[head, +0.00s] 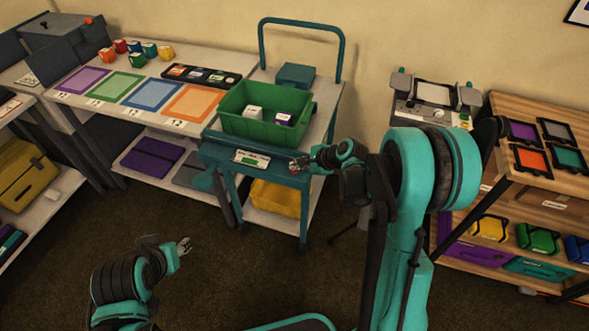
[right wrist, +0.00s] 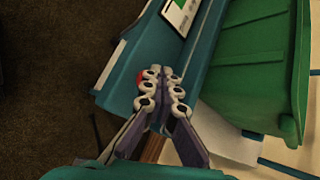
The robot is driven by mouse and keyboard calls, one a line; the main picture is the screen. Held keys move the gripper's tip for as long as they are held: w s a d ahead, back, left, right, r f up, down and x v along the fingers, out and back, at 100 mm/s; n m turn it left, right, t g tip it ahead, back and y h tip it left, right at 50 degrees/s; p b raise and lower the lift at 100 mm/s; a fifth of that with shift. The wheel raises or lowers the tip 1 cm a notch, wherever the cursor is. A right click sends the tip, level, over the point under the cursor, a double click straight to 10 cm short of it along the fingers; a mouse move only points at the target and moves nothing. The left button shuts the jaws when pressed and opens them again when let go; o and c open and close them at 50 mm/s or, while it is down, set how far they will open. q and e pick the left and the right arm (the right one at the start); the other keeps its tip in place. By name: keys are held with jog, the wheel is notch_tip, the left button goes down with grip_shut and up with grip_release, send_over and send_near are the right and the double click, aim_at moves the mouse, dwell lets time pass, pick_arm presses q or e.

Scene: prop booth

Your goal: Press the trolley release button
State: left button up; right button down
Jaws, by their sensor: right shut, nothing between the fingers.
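The teal trolley (head: 270,178) stands in the middle of the head view, with a white label panel (head: 252,159) on its front edge. The red release button (right wrist: 140,77) shows in the right wrist view, partly hidden behind my fingertips. My right gripper (head: 299,165) is shut and empty at the front right corner of the trolley; it also shows in the right wrist view (right wrist: 163,86). Its fingertips overlap the button's edge in that view; I cannot tell whether they touch it. My left gripper (head: 184,245) is low over the floor, away from the trolley; its jaw state is unclear.
A green bin (head: 240,127) with small boxes sits on the trolley top, close to my right gripper. A table with coloured mats (head: 150,94) stands left. A wooden shelf (head: 490,200) stands right. The floor in front is open.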

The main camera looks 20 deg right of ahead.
dwell(0.5)
jog(key=shift+r+p, duration=0.6)
jog(key=shift+r, duration=0.2)
jog(key=shift+r+p, duration=1.85)
jog(key=shift+r, duration=0.65)
jog(key=s+r+n+h, duration=0.2)
jog(key=s+r+n, duration=0.2)
jog(key=s+n, duration=0.5)
jog(key=s+r+n+h, duration=0.3)
jog(key=s+r+n, duration=0.2)
jog(key=s+n, duration=0.5)
jog(key=s, duration=0.6)
jog(key=shift+r+h, duration=0.3)
